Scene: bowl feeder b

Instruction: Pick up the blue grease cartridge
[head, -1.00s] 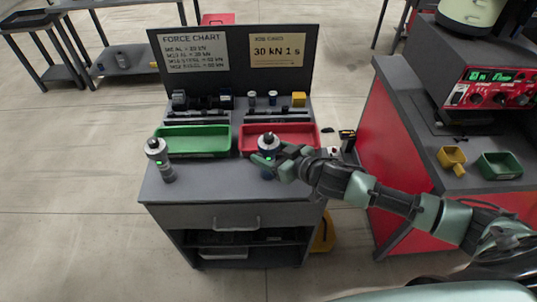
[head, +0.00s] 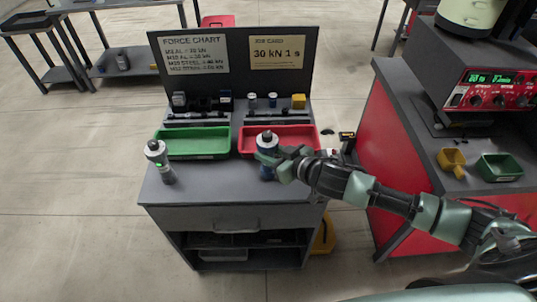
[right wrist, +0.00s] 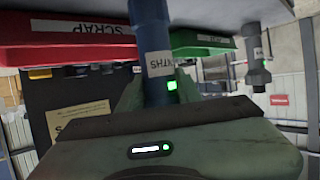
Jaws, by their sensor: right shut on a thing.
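A blue cylinder (head: 267,172) with a pale collar and a dark top stands upright at the front of the grey bench, before the red tray. My right gripper (head: 268,160) reaches in from the right and is shut on it. In the right wrist view the blue cylinder (right wrist: 152,40) rises between the green fingers (right wrist: 153,95), with a white label partly reading "NTHS". Whether its base touches the bench cannot be told. A smaller blue container (head: 273,100) stands on the back shelf. My left gripper is not in view.
A grey cylindrical tool (head: 159,160) with a green light stands at the bench's left. Behind are a green tray (head: 190,153) and a red tray (head: 318,143), marked SCRAP in the wrist view. A red cabinet (head: 392,150) stands to the right. The front middle of the bench is clear.

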